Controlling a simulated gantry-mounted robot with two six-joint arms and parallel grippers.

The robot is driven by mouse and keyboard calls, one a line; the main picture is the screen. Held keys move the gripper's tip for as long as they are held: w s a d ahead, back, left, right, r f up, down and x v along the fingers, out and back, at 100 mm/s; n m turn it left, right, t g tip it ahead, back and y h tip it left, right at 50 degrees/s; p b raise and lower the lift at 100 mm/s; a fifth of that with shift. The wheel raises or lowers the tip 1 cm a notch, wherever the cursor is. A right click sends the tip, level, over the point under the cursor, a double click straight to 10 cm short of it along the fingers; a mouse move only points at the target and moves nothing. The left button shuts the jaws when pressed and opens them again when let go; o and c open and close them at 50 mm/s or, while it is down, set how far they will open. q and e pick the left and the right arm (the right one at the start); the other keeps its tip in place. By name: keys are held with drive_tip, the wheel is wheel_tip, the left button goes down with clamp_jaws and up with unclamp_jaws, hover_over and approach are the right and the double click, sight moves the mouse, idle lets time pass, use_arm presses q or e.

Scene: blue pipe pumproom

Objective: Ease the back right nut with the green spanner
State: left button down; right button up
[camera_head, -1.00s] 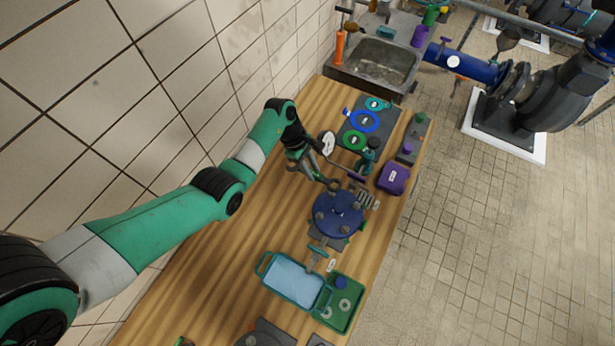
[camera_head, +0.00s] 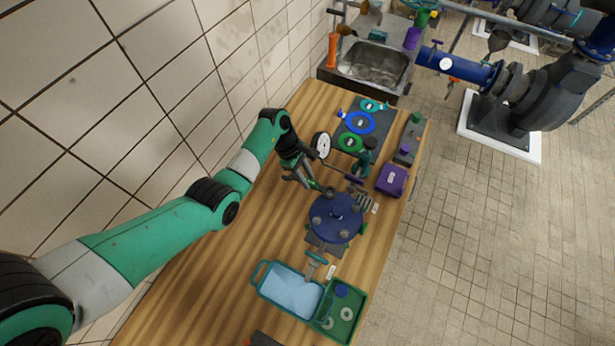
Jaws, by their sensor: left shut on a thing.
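A round blue flange cover (camera_head: 335,220) sits on a dark grey stand on the wooden bench, with several nuts around its top. One nut (camera_head: 357,211) shows at its right side, another (camera_head: 344,234) at its lower edge. My left gripper (camera_head: 302,179) is just up and left of the cover, shut on the green spanner (camera_head: 319,187). The spanner looks dark here, and its green is hard to make out. Its head is at the cover's upper edge, over or beside the nut there; I cannot tell whether it is seated. My right gripper is out of view.
A purple case (camera_head: 391,180) stands to the right. A blue tray (camera_head: 264,292) and a green tray (camera_head: 352,331) are below. The bench's left part is clear.

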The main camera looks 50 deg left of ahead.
use_arm(q)
drive_tip(key=shift+f, duration=0.25)
drive_tip(key=shift+f+b, duration=0.9)
drive_tip(key=shift+f, duration=0.1)
drive_tip(key=shift+s+r+p, duration=0.1)
drive_tip(key=shift+r+p, duration=0.1)
drive_tip(key=shift+p, duration=0.45)
drive_tip(key=s+d+n+p, duration=0.1)
drive_tip(key=n+p, duration=0.1)
drive_tip(key=p, duration=0.1)
drive_tip(key=s+d+n+t+y+p, duration=0.1)
drive_tip(key=n+p, duration=0.1)
drive_tip(key=p, duration=0.2)
drive_tip(key=s+n+p, duration=0.1)
drive_tip(key=n+p, duration=0.1)
drive_tip(key=p, duration=0.1)
drive_tip(key=shift+d+f+t, duration=0.2)
drive_tip(key=shift+d+t, duration=0.2)
